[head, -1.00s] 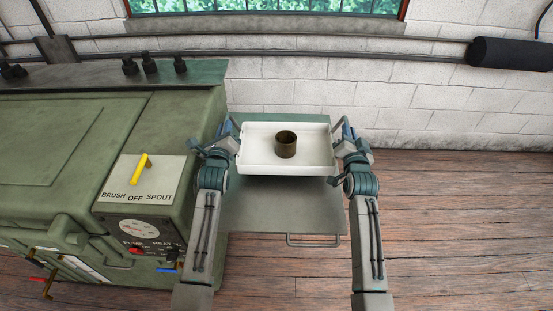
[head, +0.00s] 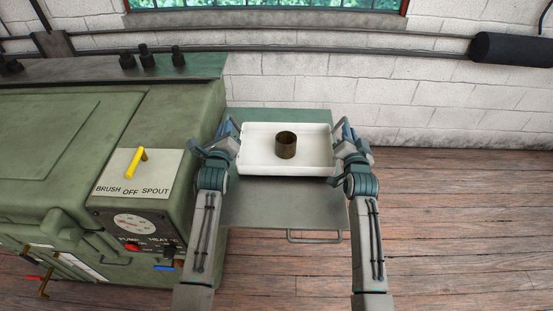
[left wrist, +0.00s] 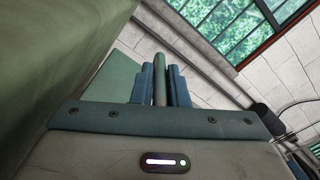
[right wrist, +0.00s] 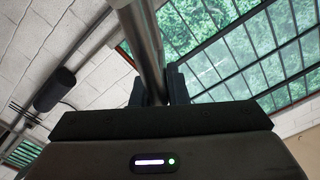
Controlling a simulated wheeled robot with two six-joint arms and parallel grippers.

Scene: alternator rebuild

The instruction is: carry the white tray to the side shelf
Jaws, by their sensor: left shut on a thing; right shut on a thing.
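The white tray (head: 260,168) is a shallow rectangle, roughly level, with a dark brass-coloured ring (head: 286,146) standing upright inside. My left gripper (head: 231,137) is shut on the tray's left handle, and my right gripper (head: 345,137) is shut on its right handle. In the left wrist view the fingers (left wrist: 160,85) close around a greenish bar. In the right wrist view the fingers (right wrist: 158,85) close around a metal bar. The side shelf (head: 285,205), a grey and green plate beside the machine, lies under the tray. I cannot tell whether they touch.
A large green machine (head: 60,135) with a yellow lever (head: 135,162) and dials stands close on the left, near my left arm. A metal loop (head: 315,238) sticks out from the shelf's front. A white brick wall is behind. The wooden floor (head: 450,220) at right is clear.

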